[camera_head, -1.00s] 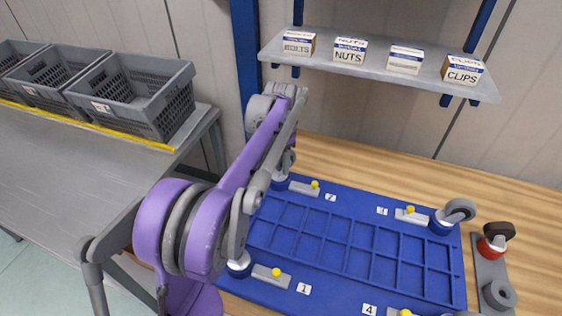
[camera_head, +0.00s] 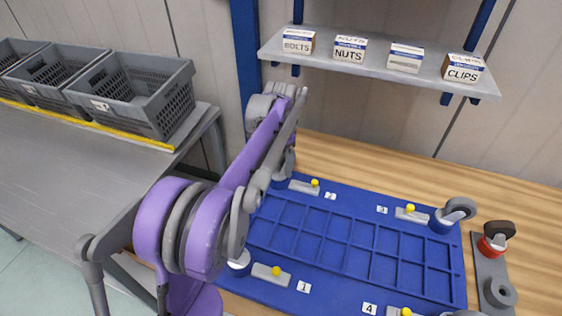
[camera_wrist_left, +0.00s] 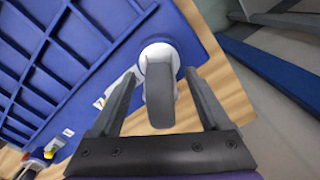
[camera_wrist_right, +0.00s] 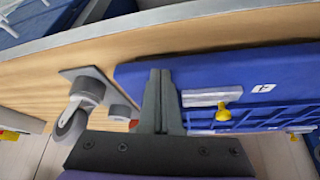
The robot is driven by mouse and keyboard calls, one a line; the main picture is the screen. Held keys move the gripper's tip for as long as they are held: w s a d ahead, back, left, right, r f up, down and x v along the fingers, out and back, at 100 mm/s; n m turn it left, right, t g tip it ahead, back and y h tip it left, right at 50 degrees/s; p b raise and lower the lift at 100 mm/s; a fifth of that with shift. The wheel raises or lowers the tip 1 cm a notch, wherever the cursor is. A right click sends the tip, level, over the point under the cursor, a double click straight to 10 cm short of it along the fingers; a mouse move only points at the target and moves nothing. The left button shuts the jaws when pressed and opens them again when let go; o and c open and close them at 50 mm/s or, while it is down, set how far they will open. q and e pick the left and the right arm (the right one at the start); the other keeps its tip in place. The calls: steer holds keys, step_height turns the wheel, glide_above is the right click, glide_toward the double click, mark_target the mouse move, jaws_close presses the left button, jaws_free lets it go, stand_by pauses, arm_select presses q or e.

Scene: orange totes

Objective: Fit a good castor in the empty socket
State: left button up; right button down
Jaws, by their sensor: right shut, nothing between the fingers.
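My left gripper (camera_wrist_left: 161,76) is open, its fingers on either side of a grey-wheeled castor (camera_wrist_left: 160,100) in a pale round socket at a corner of the blue base (camera_wrist_left: 85,35). I cannot tell whether the fingers touch it. In the head view the arm reaches the back left corner of the blue base (camera_head: 355,302), and its fingers are hidden. Another grey castor (camera_head: 459,210) stands at the back right corner. A red castor with a dark wheel (camera_head: 497,234) stands on a grey plate (camera_head: 489,270) beside the base. My right gripper (camera_wrist_right: 158,75) is shut and empty near the base's edge.
The grey plate also carries a grey round part (camera_head: 500,293). Yellow-knobbed latches (camera_head: 411,212) sit near the numbered corners. A shelf (camera_head: 375,66) with small boxes hangs above. Grey crates (camera_head: 138,95) stand on a side table at left. Bare wood lies behind the base.

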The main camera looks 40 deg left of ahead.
arm_select(q)
step_height(320, 180, up, 11)
steer(key=shift+f+p, duration=0.1)
steer(key=shift+p, duration=0.3)
arm_select(e)
steer(key=shift+w+r, duration=0.15)
steer(key=shift+r, duration=0.4)
